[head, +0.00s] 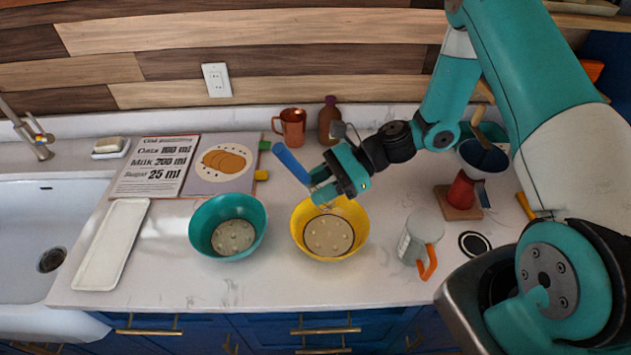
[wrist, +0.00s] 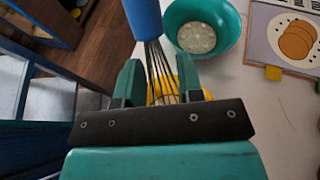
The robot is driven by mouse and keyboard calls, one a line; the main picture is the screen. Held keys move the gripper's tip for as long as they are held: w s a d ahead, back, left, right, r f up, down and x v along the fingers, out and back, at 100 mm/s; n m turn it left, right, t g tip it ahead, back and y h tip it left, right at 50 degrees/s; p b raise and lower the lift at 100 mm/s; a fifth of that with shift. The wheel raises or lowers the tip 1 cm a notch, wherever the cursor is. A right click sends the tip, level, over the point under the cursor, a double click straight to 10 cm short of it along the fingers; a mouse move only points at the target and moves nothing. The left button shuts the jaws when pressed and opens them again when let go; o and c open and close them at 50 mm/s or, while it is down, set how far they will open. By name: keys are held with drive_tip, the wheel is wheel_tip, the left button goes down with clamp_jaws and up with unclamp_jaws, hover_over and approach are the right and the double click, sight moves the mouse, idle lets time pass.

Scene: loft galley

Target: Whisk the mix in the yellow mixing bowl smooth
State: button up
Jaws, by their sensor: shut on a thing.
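The yellow mixing bowl (head: 357,222) stands on the counter in the middle of the head view, with a pale, lumpy-looking mix (head: 328,236) in its bottom. My gripper (head: 322,190) is above the back of this bowl. It is shut on a whisk with a blue handle (head: 291,165); the handle tilts up to the left. In the wrist view the blue handle (wrist: 144,18) and thin wires (wrist: 157,62) pass between the fingers (wrist: 161,85). The wires reach down toward the bowl. Whether their tip touches the mix is hidden by my gripper.
A teal bowl (head: 197,232) with a similar mix stands left of the yellow bowl. A measuring jug with an orange handle (head: 428,265) stands to the right. A white tray (head: 110,245), an open recipe book (head: 150,168) and a copper mug (head: 292,125) are around. Counter front is clear.

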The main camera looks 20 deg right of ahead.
drive_tip(key=b, duration=0.9)
approach(296, 236)
drive_tip(key=shift+x, duration=2.2)
